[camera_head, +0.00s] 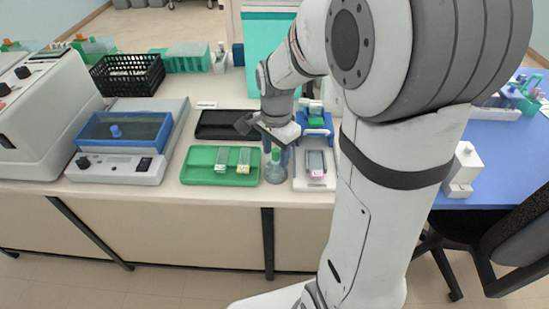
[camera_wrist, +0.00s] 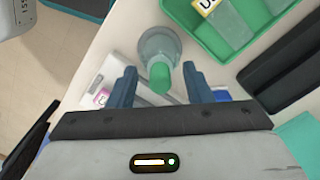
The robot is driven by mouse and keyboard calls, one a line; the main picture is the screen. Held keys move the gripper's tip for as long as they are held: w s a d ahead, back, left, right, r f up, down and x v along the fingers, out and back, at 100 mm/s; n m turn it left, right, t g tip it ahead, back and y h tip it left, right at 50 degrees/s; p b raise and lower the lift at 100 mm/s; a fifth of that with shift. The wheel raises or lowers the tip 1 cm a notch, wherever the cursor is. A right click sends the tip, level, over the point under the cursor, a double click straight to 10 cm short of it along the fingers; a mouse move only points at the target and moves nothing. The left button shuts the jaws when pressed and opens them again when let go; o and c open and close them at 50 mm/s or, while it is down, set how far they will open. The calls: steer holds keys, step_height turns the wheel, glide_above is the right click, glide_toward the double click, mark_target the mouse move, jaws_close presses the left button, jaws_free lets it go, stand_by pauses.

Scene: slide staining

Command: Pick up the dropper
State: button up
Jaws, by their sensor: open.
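The dropper is a clear grey bottle with a green top (camera_head: 275,168), standing on the bench between the green tray and a small white device. In the wrist view the dropper (camera_wrist: 159,45) points its green top toward my gripper. My gripper (camera_wrist: 160,72) is open, with one blue finger on each side of the green top in the picture. Gaps show between the fingers and the top, and I see no contact. In the head view my gripper (camera_head: 277,147) is just above the dropper, and my wrist partly hides the fingers.
The green tray (camera_head: 192,178) with two labelled slide boxes lies close left of the dropper. The white device (camera_head: 301,184) holding a pink-labelled slide is close on the right. A black tray (camera_head: 205,125) and a blue holder (camera_head: 327,127) lie behind. The bench's front edge is near.

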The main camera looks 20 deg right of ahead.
steer(key=shift+c, duration=0.5)
jaws_close()
